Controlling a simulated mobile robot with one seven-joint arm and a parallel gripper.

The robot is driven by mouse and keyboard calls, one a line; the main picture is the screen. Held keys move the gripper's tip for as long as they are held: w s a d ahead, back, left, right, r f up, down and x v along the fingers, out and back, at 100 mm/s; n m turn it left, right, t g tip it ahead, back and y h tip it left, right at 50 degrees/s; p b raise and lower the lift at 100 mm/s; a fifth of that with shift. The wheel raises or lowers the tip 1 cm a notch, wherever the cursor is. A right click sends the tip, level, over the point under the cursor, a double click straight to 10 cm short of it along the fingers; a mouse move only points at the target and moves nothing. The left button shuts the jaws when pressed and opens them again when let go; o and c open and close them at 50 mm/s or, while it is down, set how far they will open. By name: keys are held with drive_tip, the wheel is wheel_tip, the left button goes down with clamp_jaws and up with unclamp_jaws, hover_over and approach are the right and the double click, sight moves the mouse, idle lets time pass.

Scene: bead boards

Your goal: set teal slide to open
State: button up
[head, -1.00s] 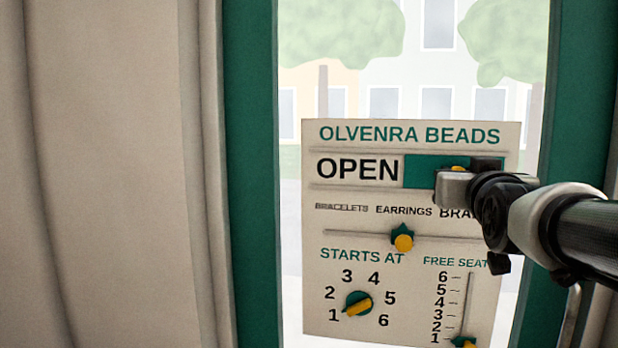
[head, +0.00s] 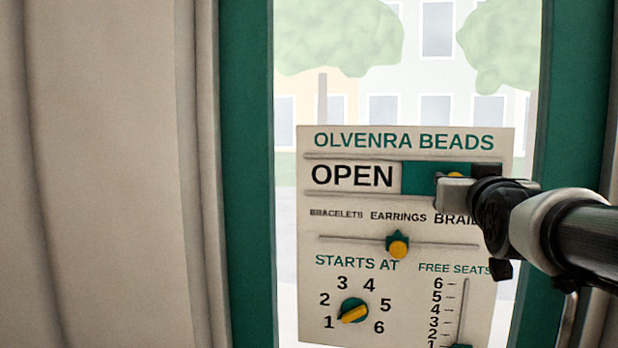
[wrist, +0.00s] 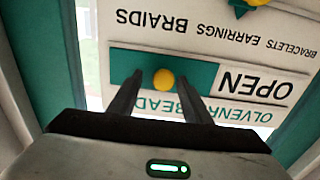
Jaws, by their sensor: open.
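The white board (head: 340,215) titled OLVENRA BEADS hangs at a window. In its top row the word OPEN (head: 351,176) shows in full at the left. The teal slide (head: 418,177) covers the right part of that row. Its yellow knob (head: 455,175) is partly hidden behind my gripper (head: 458,188) in the head view. In the wrist view the board appears upside down, and the teal slide (wrist: 203,75) carries the knob (wrist: 163,79). My gripper (wrist: 159,84) is open, with one finger on either side of the knob; I cannot tell whether they touch it.
Below are a horizontal slider with a yellow knob (head: 398,249), a STARTS AT dial (head: 353,311) pointing to 1, and a FREE SEATS slider (head: 463,310) at its low end.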

drive_tip(key=b+v, duration=0.1)
drive_tip(key=v, duration=1.6)
drive_tip(key=shift+s, duration=0.25)
drive_tip(key=shift+r, duration=0.1)
drive_tip(key=w+a+f+n+g+y+p, duration=0.1)
drive_tip(key=a+f+n+g+y+p, duration=0.1)
drive_tip(key=a+f+g+y+p, duration=0.4)
drive_tip(key=s+a+f+n+g+h+p, duration=0.1)
drive_tip(key=s+a+f+g+p, duration=0.4)
drive_tip(key=f, duration=0.5)
drive_tip(key=shift+s+a+f+g, duration=0.4)
drive_tip(key=shift+s+a, duration=0.15)
drive_tip(key=shift+s, duration=0.15)
